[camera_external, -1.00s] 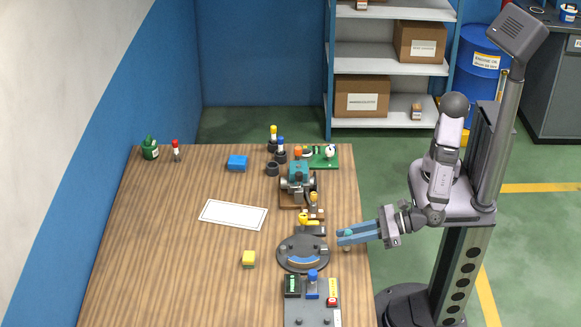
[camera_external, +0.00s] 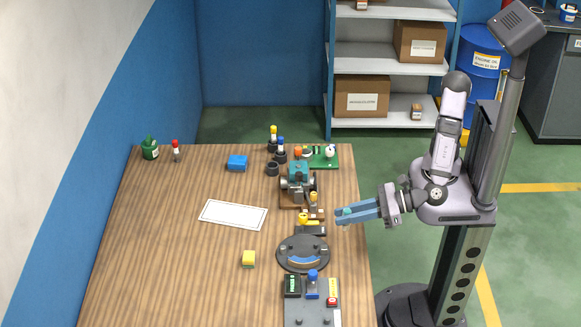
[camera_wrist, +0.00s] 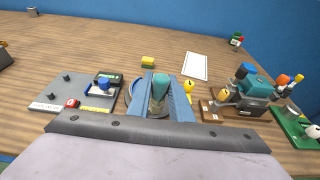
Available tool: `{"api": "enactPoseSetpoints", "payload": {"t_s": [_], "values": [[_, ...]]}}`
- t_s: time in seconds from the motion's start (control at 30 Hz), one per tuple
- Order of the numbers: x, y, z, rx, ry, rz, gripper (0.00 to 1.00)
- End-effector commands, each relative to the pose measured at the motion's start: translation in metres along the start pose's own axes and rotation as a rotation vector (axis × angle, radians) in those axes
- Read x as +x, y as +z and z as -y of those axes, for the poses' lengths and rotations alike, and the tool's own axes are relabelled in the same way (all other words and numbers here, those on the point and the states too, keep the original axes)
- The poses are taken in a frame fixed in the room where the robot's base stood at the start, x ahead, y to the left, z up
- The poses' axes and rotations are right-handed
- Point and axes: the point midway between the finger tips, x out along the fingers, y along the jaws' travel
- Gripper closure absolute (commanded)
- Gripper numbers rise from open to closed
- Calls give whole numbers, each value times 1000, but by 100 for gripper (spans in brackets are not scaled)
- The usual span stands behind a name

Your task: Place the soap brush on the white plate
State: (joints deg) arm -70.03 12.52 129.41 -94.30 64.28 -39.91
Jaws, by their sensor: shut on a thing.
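My gripper (camera_external: 340,217) is shut on the soap brush, a teal piece with a paler lower part. The brush (camera_wrist: 160,92) shows between the two blue fingers in the wrist view, and a bit of teal shows between them in the external view. The fingers point left, above the right edge of the table. The white plate (camera_external: 233,215) is a flat white rectangle with a thin dark border, lying on the table to the left of my gripper. It also shows in the wrist view (camera_wrist: 195,66), ahead and to the right of the fingers. Its surface is bare.
The table's left part is mostly clear.

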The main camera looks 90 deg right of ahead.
Motion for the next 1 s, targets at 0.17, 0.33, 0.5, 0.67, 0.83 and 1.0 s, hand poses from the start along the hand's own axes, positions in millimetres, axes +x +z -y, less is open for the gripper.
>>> {"api": "enactPoseSetpoints", "payload": {"t_s": [0.17, 0.33, 0.5, 0.67, 0.83, 1.0], "values": [[38, 10, 3, 22, -31, -9, 100], [99, 30, 16, 47, -71, -16, 100], [169, 54, 49, 65, -115, -15, 100], [223, 74, 90, 70, -151, -8, 100], [260, 89, 128, 67, -179, 0, 100], [279, 96, 152, 63, -195, 4, 100]]}}
